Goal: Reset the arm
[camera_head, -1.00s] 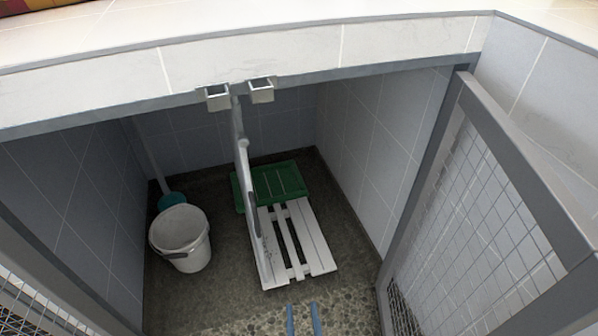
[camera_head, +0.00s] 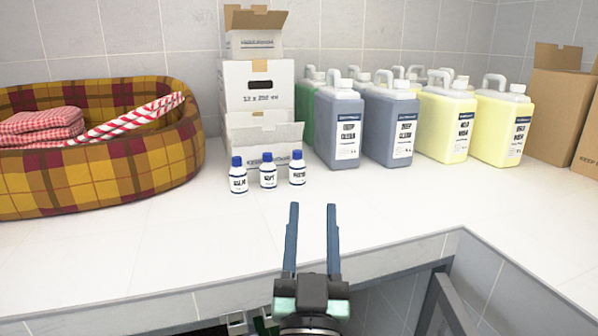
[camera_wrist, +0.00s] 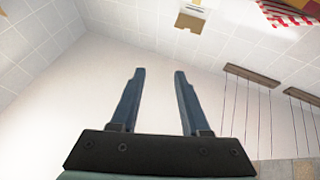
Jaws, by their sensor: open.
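My gripper (camera_head: 312,207) shows in the head view at the front edge of the white tiled ledge, in the lower middle. Its two blue fingers are apart, parallel and point away from me, with nothing between them. In the wrist view my gripper (camera_wrist: 159,72) is also open and empty, with pale tiled walls behind it.
On the ledge (camera_head: 230,225) stand a plaid pet bed (camera_head: 150,165) holding red checked towels (camera_head: 38,127), small bottles (camera_head: 268,172), cardboard boxes (camera_head: 257,88) and several jugs (camera_head: 390,125). The ledge's front strip is clear. Below its edge is a kennel opening.

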